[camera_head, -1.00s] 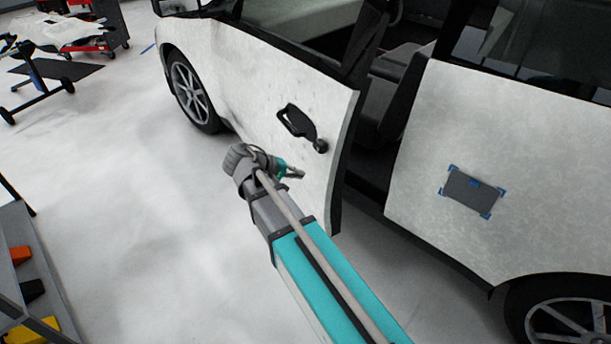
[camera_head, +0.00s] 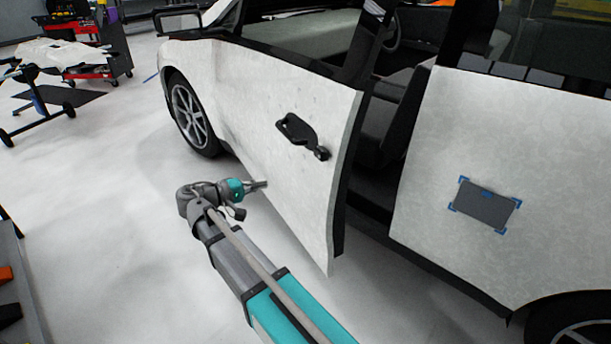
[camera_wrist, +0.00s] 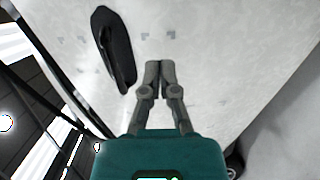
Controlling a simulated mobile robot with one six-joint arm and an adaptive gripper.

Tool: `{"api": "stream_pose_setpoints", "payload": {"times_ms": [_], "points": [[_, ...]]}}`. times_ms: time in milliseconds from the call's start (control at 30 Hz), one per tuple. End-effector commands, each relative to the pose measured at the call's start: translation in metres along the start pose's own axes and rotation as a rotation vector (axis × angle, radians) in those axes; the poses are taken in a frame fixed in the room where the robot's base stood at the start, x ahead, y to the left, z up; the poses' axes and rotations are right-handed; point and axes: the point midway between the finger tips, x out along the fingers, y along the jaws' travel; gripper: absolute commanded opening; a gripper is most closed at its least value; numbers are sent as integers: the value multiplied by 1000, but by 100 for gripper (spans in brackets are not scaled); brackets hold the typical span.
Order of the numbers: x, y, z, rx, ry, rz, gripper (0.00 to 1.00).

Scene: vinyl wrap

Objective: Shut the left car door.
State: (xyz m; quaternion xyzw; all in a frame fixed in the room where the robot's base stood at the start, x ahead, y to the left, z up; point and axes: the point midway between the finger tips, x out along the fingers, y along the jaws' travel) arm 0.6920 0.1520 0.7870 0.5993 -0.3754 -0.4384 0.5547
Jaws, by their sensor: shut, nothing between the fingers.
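The left car door (camera_head: 262,125) is white and stands ajar, with a dark gap between its rear edge and the car body behind it. Its black handle (camera_head: 298,131) sits near that edge and also shows at the upper left in the wrist view (camera_wrist: 116,48). My gripper (camera_head: 265,184) is in front of the door's outer face, below and left of the handle. In the wrist view my gripper's fingers (camera_wrist: 160,68) are together with nothing between them, pointing at the white door panel. I cannot tell whether the fingertips touch it.
The rear body panel (camera_head: 420,210) carries a grey rectangle with blue corner marks (camera_head: 484,204). The front wheel (camera_head: 190,113) is at left and a red tool cart (camera_head: 95,65) stands at the back left. A shelf edge (camera_head: 22,290) is at lower left. The floor between is clear.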

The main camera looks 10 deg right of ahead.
Motion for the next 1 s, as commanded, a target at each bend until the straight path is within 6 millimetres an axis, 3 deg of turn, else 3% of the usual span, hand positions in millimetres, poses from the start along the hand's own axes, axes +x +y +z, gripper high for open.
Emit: {"api": "stream_pose_setpoints", "payload": {"times_ms": [267, 467, 1000], "points": [[5, 0, 0, 0, -2, -1, 0], [19, -1, 0, 0, -2, -1, 0], [91, -1, 1, 0, -4, -1, 0]]}}
